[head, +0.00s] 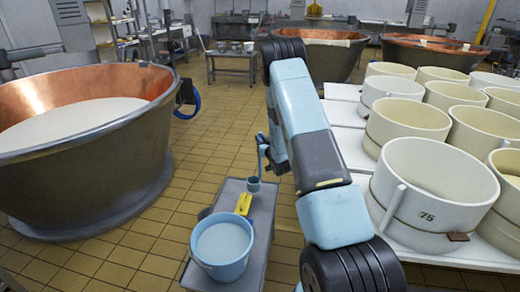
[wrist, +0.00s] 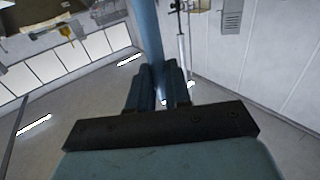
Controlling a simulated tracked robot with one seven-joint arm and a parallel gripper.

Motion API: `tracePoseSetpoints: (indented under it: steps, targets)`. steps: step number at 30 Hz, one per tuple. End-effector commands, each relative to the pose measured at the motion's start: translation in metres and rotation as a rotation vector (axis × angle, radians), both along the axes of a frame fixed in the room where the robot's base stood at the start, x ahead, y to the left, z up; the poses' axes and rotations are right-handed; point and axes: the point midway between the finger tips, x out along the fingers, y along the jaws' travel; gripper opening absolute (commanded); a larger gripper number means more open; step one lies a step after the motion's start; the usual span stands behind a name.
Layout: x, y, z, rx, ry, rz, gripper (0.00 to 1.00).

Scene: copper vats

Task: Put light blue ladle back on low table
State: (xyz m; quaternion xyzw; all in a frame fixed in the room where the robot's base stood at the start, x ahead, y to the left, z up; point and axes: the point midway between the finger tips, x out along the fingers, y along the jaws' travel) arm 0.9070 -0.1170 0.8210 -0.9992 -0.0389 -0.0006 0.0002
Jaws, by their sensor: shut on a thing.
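The light blue ladle (head: 253,185) hangs upright in the head view, its cup low over the far end of the low grey table (head: 262,222). I cannot tell whether the cup touches the table top. My gripper (head: 262,140) is at the upper part of the handle, partly hidden behind my arm. In the wrist view my gripper (wrist: 155,80) is shut on the ladle's blue handle (wrist: 149,35), which runs up out of the picture. The cup is out of the wrist view.
A light blue bucket (head: 222,246) of pale liquid stands on the table's near end, with a yellow object (head: 243,204) behind it. A large copper vat (head: 90,160) stands left. White moulds (head: 434,185) crowd a table at right. Tiled floor (head: 175,180) is open between vat and table.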

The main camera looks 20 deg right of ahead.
Motion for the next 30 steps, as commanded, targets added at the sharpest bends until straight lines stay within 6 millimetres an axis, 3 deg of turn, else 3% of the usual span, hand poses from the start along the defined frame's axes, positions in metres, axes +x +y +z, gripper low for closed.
tracePoseSetpoints:
  steps: [6,13,19,30]
  targets:
    - [0.017,-0.002,-0.020,-0.001,-0.002,-0.001,0.00]
    - [0.025,-0.003,-0.032,0.000,0.000,-0.001,0.00]
    - [0.024,-0.003,-0.057,0.000,0.001,0.000,0.00]
    - [0.024,-0.003,-0.061,0.000,-0.001,-0.001,0.00]
